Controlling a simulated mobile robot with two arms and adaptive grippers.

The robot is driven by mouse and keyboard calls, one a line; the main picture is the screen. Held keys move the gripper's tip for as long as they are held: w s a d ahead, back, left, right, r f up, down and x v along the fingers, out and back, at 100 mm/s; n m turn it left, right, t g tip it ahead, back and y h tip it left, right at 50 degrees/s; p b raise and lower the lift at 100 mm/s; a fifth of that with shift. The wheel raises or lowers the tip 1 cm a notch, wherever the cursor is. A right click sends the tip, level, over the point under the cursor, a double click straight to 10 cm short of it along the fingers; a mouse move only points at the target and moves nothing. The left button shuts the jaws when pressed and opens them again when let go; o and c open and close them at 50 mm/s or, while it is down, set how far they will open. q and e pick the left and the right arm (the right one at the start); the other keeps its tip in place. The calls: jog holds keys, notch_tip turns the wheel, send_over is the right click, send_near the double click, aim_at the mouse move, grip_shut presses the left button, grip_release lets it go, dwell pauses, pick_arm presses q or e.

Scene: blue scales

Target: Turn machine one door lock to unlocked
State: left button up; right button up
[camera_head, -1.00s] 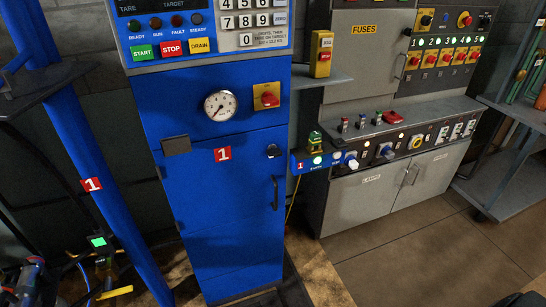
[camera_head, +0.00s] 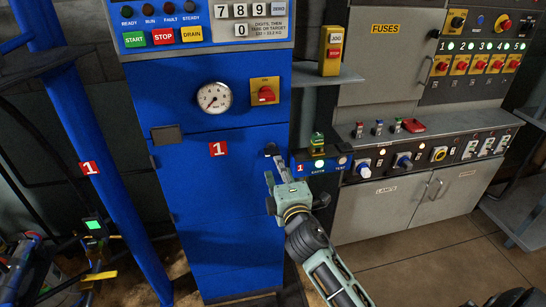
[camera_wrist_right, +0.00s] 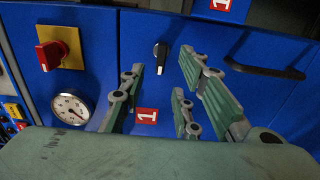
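Machine one is a tall blue cabinet (camera_head: 235,190) with a red "1" label (camera_head: 218,149) on its front. Its door lock is a small black knob (camera_head: 270,149), partly hidden behind my right gripper in the head view. In the right wrist view the lock knob (camera_wrist_right: 160,52) shows clearly, with a pale mark on its end. My right gripper (camera_head: 274,168) is at the cabinet front, just below the knob. In the wrist view its fingers (camera_wrist_right: 168,68) are spread apart with the knob in the gap beyond the tips, apparently untouched. My left gripper is not in view.
A pressure gauge (camera_head: 214,98) and a red rotary switch (camera_head: 264,95) sit above the lock. A black door handle (camera_wrist_right: 265,70) is beside the fingers in the wrist view. A small control box (camera_head: 320,165) and a grey switch bench (camera_head: 430,135) stand to the right.

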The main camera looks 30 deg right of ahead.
aim_at(273, 156)
jog(key=x, duration=0.7)
jog(key=shift+w+f, duration=0.1)
grip_shut()
